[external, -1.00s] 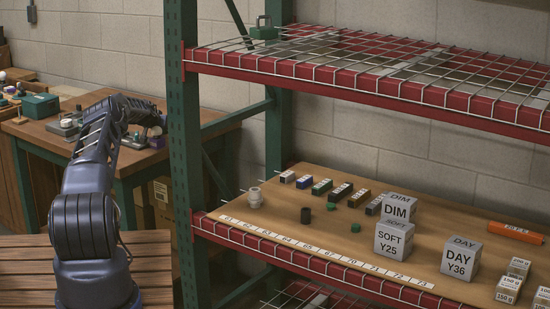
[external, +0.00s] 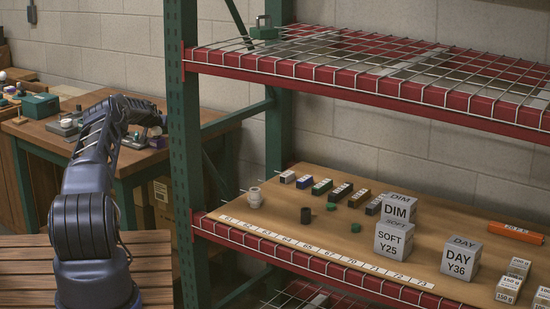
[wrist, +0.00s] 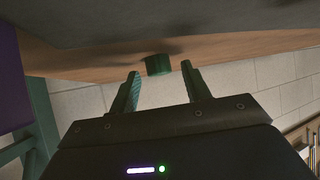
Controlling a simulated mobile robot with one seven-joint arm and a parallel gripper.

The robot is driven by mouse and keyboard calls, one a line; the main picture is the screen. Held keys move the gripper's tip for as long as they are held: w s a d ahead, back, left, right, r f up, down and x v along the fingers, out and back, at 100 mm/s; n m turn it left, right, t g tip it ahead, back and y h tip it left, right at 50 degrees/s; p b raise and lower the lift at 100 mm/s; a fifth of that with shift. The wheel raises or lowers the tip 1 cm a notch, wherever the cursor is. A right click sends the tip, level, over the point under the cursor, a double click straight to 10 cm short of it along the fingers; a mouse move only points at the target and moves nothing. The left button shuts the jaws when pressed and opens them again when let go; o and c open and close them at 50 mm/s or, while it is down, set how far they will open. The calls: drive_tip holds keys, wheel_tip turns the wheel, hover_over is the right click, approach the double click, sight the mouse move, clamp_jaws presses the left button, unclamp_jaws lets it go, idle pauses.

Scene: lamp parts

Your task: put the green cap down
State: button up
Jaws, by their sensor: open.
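A green cap (wrist: 158,65) shows in the wrist view against a wooden surface, which appears upside down there. The cap appears to rest on this surface. My gripper (wrist: 161,71) is open, with one finger on each side of the cap and visible gaps between them. In the external view my arm reaches over the wooden workbench (external: 60,140) at the left; my gripper and this cap cannot be made out there.
The red and green rack (external: 187,150) stands right of my arm. Its shelf holds a dark cylinder (external: 306,215), a pale stacked part (external: 255,197), labelled cubes (external: 393,240) and an orange bar (external: 515,233). A green box (external: 40,105) and metal fixtures stand on the workbench.

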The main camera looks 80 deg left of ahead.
drive_tip(key=shift+d+f, duration=0.15)
drive_tip(key=shift+f, duration=0.15)
drive_tip(key=shift+s+d+r, duration=0.15)
drive_tip(key=shift+d+r, duration=0.05)
drive_tip(key=shift+a+r+v, duration=0.1)
drive_tip(key=shift+v, duration=1.8)
drive_tip(key=shift+a+r+v, duration=0.1)
drive_tip(key=shift+r+v, duration=0.05)
drive_tip(key=shift+v, duration=1.8)
drive_tip(key=shift+a+r+v, duration=0.1)
drive_tip(key=shift+v, duration=1.8)
drive_tip(key=shift+d, duration=0.1)
